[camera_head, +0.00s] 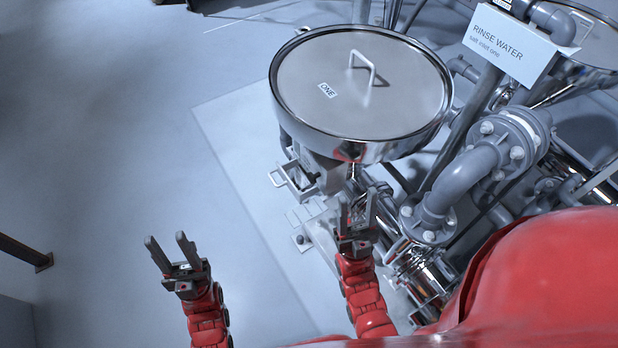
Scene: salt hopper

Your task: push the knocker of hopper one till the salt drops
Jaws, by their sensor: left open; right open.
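Hopper one (420,95) stands at the upper middle, a round steel vessel with a flat lid, a lid handle and a label reading ONE. Its underside is partly hidden by the lid rim. I cannot make out the knocker for certain; a grey boxy fitting with a small handle (290,178) sits below the hopper's near left side. My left gripper (170,252) is open and empty over the floor, left of and nearer than the hopper. My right gripper (356,210) is open in front of the hopper's near side, below its rim; I see nothing between its fingers.
Thick grey pipes with a bolted flange (430,222) stand close to the right of my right gripper. A RINSE WATER sign (510,42) and a second round vessel (590,35) are at the upper right. The floor (110,130) at the left is mostly clear.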

